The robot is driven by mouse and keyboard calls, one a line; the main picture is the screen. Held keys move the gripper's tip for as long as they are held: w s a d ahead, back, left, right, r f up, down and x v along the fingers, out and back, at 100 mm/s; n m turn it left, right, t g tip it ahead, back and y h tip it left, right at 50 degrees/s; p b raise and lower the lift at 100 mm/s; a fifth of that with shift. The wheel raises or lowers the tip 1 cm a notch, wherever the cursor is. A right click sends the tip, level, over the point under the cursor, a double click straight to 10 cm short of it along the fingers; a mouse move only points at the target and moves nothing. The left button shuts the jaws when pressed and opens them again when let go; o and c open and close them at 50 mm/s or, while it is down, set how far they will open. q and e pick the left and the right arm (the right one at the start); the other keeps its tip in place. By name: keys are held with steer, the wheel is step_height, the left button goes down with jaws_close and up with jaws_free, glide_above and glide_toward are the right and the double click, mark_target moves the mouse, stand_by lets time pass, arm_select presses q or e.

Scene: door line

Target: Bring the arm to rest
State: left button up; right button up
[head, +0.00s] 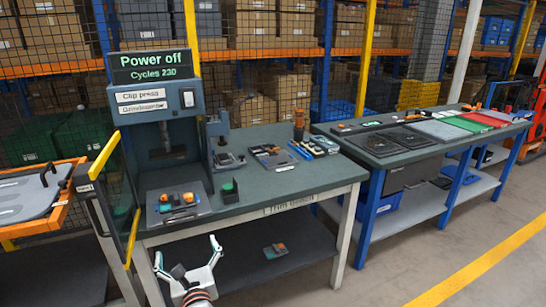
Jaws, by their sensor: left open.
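My left gripper (188,270) is low in the head view, in front of the near edge of the trim bench (279,182). Its two pale fingers are spread apart. I see nothing between them. It is below the bench top and apart from the parts on it. My right gripper is not in view.
The clip press (155,98), its sign reading "Power off", stands on the bench's left end. Orange and dark parts lie on its plate (172,217). A second bench (373,127) with trays stands to the right. Open floor (400,262) lies at the front right.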

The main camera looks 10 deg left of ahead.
arm_select(q)
steer(key=s+d+f+n+g+h, duration=0.1)
steer(key=s+d+f+n+h, duration=0.25)
steer(key=s+f+n, duration=0.4)
steer(key=s+d+f+n+g+h, duration=0.15)
steer(key=s+f+n+h, duration=0.3)
steer(key=f, duration=0.55)
steer(key=s+d+f+n+g+h, duration=0.1)
steer(key=s+d+f+n+h, duration=0.1)
steer(key=s+n, duration=0.4)
steer(key=s+d+f+n+g+h, duration=0.1)
steer(key=s+d+f+n+h, duration=0.1)
steer(key=s+n, duration=0.5)
steer(key=shift+d+f, duration=0.7)
steer(key=shift+d, duration=0.55)
